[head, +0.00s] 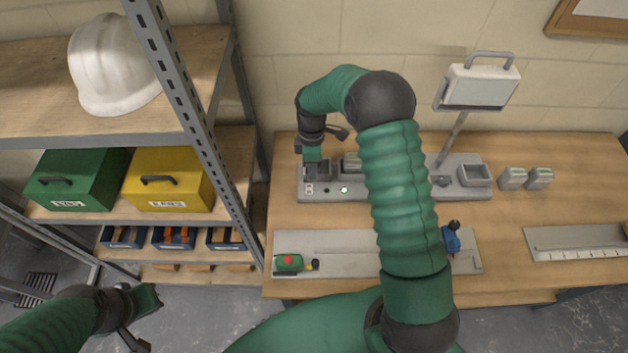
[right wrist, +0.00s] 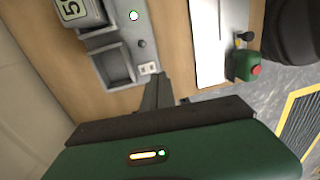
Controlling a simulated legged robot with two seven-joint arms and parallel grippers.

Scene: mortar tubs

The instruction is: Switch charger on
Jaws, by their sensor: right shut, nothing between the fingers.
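The charger (head: 400,190) is a long grey unit at the back of the workbench, with open bays and a round, pale green-white light (head: 344,189), which also shows in the right wrist view (right wrist: 134,15). A small pale switch plate (head: 309,188) sits at its left end; in the right wrist view the plate (right wrist: 149,68) lies just beyond my fingertips. My right gripper (head: 311,170) is shut and empty, over the charger's left end; its fingers (right wrist: 162,80) point at the plate. Contact cannot be told. My left gripper (head: 150,300) hangs low at the left; its fingers do not show clearly.
A battery block (head: 351,163) sits in a charger bay, and two more (head: 526,178) stand to the right. A grey front plate (head: 350,242) carries a green box with a red button (head: 288,262) and a blue tool (head: 451,238). Shelving (head: 180,95) stands left.

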